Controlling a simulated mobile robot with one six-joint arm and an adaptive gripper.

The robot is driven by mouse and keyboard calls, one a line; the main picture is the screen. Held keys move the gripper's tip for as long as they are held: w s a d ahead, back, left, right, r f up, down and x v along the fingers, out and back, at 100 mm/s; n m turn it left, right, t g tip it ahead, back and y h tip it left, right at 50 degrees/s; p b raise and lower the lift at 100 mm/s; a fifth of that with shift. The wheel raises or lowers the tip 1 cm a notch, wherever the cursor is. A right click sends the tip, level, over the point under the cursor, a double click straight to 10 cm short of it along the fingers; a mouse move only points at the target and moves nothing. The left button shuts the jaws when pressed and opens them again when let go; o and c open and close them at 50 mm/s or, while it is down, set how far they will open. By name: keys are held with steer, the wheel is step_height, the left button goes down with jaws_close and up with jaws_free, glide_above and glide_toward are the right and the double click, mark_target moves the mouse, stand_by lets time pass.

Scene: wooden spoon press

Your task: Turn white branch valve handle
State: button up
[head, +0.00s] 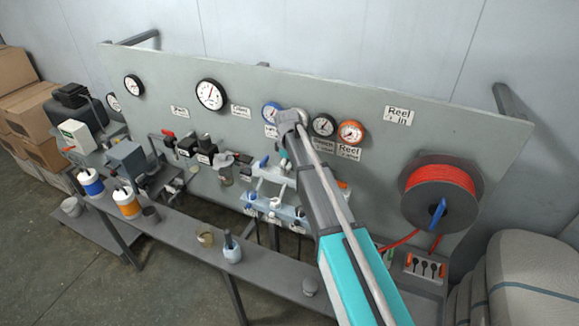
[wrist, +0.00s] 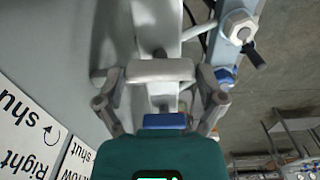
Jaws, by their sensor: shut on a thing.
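The valve manifold (head: 262,172) is fixed to the front of the grey panel, with blue and white handles along it. My gripper (wrist: 160,90) is in front of it, its two fingers closed in from both sides in the wrist view. A pale bar, which looks like the white branch valve handle (wrist: 160,72), spans between the fingers. In the head view my arm hides most of the gripper and the handle. A blue part (wrist: 165,121) shows just below the bar in the wrist view.
Gauges, including a blue-rimmed one (head: 272,112) and an orange one (head: 351,132), sit above the manifold. A red hose reel (head: 440,190) is to the right. A narrow bench (head: 185,235) runs below with cups on it. Another white valve (wrist: 240,27) is close by on the right.

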steer(key=shift+s+a, duration=0.1)
steer(key=shift+s, duration=0.15)
steer(key=o, duration=0.8)
steer(key=shift+f, duration=0.1)
steer(key=shift+w, duration=0.2)
